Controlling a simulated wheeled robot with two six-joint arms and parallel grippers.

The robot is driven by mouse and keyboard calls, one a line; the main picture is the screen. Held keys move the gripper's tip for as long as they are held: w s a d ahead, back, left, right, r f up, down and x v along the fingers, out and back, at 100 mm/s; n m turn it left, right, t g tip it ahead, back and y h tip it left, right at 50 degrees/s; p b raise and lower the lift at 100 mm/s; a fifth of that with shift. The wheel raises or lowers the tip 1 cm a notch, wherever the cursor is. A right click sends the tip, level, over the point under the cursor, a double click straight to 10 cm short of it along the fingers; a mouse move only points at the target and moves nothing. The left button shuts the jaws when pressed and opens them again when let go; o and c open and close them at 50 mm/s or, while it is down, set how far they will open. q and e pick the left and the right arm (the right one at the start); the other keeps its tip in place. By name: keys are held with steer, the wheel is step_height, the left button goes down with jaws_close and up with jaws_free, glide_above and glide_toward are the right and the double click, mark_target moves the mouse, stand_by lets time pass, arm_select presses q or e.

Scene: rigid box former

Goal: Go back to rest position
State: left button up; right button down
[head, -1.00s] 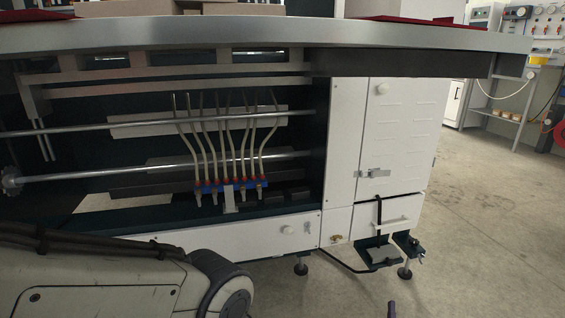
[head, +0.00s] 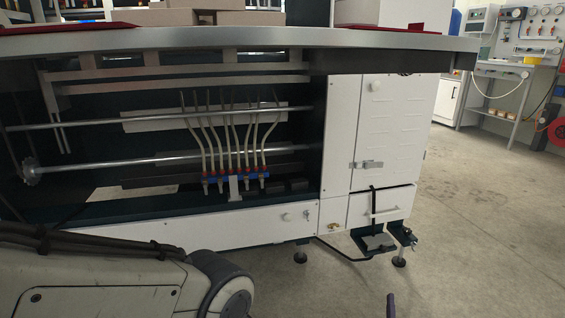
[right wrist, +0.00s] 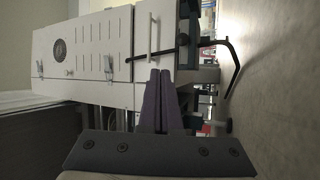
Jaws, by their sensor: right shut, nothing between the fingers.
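My right gripper (right wrist: 158,78) shows in the right wrist view with its two dark purple fingers together and nothing between them. In the head view only a small tip of it (head: 391,306) shows at the bottom edge. It is apart from the machine, over open floor. My left gripper is out of view; a light grey link of my own arm fills the lower left of the head view. The box former, with white panels (head: 378,130), stands ahead; its side also shows in the right wrist view (right wrist: 95,50).
The machine's open bay holds metal rods and several hoses on a blue manifold (head: 236,177). Cardboard boxes (head: 190,17) and a red sheet (head: 395,27) lie on its top. Free floor lies at right (head: 480,230).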

steer(key=w+a+r+m+g+y, duration=0.2)
steer(key=w+r+m+g, duration=0.15)
steer(key=w+r, duration=0.55)
steer(key=a+r+m+g+y, duration=0.2)
steer(key=a+r+m+g, duration=0.1)
steer(key=a+r+g, duration=0.4)
steer(key=s+a+r+m+g, duration=0.2)
steer(key=s+a+r+g, duration=0.1)
steer(key=s, duration=0.9)
steer(key=s+a+r+m+g+y, duration=0.1)
steer(key=s+a+r+m+g, duration=0.2)
steer(key=s, duration=0.8)
steer(key=s+a+r+m+g, duration=0.15)
steer(key=s+r, duration=0.25)
steer(key=s, duration=0.8)
steer(key=s+a+r+n+g+p, duration=0.1)
steer(key=s+a+r+n+p, duration=0.25)
steer(key=a+r+p, duration=0.35)
steer(key=s+a+r+n+g+y+p, duration=0.1)
steer(key=s+a+r+n+p, duration=0.15)
steer(key=s+r+p, duration=0.45)
steer(key=s+a+r+n+g+p, duration=0.15)
steer(key=a+r+p, duration=0.35)
steer(key=r, duration=0.6)
step_height(320, 180, up, 37)
steer(key=s+p, duration=0.1)
steer(key=p, duration=3.6)
